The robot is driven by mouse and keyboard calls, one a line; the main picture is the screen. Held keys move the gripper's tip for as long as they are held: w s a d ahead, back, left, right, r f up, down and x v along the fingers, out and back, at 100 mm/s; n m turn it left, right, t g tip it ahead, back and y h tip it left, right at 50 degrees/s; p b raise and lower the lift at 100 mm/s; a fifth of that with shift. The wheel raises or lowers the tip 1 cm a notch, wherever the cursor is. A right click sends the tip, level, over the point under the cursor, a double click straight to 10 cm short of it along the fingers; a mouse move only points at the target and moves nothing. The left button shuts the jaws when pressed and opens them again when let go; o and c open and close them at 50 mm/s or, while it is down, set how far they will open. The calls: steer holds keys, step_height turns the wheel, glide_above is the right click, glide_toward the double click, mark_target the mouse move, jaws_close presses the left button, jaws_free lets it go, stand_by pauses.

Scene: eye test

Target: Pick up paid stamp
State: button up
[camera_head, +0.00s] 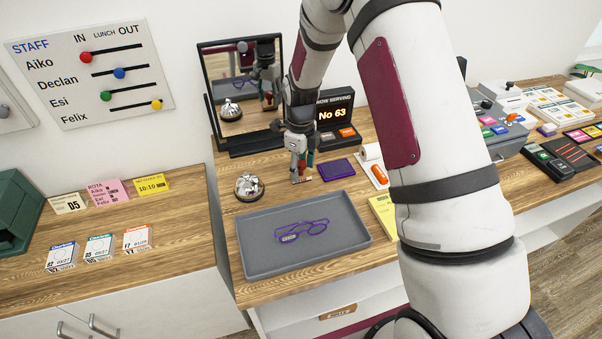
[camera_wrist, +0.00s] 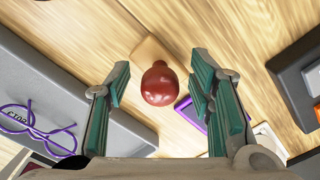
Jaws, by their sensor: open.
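A stamp with a round red knob (camera_wrist: 160,84) and a pale wooden base (camera_wrist: 150,52) stands on the wooden counter. No label shows on it, so I cannot read whether it says paid. My gripper (camera_wrist: 158,66) is open, with one teal-padded finger on each side of the knob and gaps to both. In the head view my gripper (camera_head: 300,174) points down at the counter, between the silver bell and the purple pad. The stamp is mostly hidden behind my fingers there.
A grey tray (camera_head: 255,262) holding purple glasses (camera_head: 302,231) lies in front. A silver bell (camera_head: 249,186) stands left, a purple pad (camera_head: 336,169) right. A dark-framed mirror (camera_head: 208,75) and a number display (camera_head: 335,112) stand behind. A paper roll (camera_head: 371,152) is farther right.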

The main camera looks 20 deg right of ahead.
mark_target(301, 161)
jaws_close()
step_height(301, 161, up, 10)
steer(key=shift+r+b, duration=0.1)
steer(key=shift+b, duration=0.65)
